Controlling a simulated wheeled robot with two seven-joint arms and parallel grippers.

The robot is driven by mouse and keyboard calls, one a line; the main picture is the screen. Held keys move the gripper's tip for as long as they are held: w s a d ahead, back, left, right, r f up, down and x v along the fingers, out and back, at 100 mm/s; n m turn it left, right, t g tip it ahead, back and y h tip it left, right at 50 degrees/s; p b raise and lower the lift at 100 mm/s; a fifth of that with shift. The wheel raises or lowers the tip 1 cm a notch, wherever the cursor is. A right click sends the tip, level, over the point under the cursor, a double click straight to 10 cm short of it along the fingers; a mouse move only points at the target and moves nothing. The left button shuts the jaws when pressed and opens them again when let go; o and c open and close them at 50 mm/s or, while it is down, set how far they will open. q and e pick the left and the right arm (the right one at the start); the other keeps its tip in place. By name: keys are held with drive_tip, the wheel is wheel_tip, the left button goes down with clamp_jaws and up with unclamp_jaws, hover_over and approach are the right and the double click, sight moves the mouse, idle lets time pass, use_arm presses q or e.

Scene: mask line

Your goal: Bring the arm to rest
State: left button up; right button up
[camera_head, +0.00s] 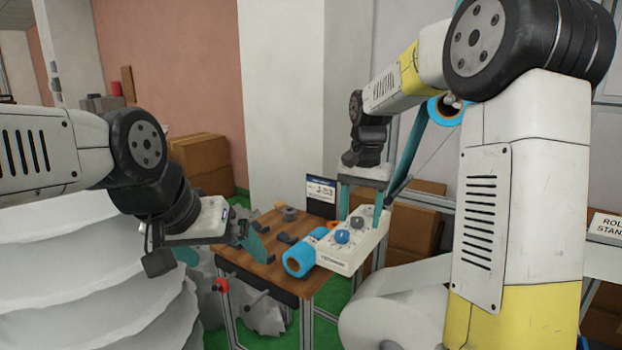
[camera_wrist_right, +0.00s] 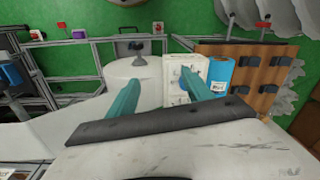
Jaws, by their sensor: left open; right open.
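My left arm comes in from the left in the head view. Its gripper (camera_head: 222,247) is open, with teal fingers and nothing seen between them, near the left side of a wooden-topped table (camera_head: 262,268). My right arm reaches in from the upper right. Its gripper (camera_head: 362,207) points down, open, over or near a white control box (camera_head: 340,257) with a blue knob. In the right wrist view the two teal fingers (camera_wrist_right: 157,92) are spread apart, with nothing held. The right finger overlaps the box (camera_wrist_right: 172,88) in the picture; contact cannot be told.
A blue roll (camera_head: 299,259) lies on the table beside the box, near dark holders (camera_head: 286,238). Another blue roll (camera_head: 446,112) hangs higher up. Cardboard boxes (camera_head: 200,155) stand behind. Green floor shows around the table.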

drive_tip(key=s+d+r+n+t+y, duration=0.1)
drive_tip(key=s+r+n+t, duration=0.1)
drive_tip(key=s, duration=0.9)
drive_tip(key=s+d+r+n+t, duration=0.1)
drive_tip(key=s+r+n+t, duration=0.1)
drive_tip(key=s, duration=0.9)
drive_tip(key=shift+d+n+t+y, duration=0.4)
drive_tip(key=shift+n+t, duration=0.1)
drive_tip(key=shift+t, duration=0.4)
drive_tip(key=shift+r, duration=0.1)
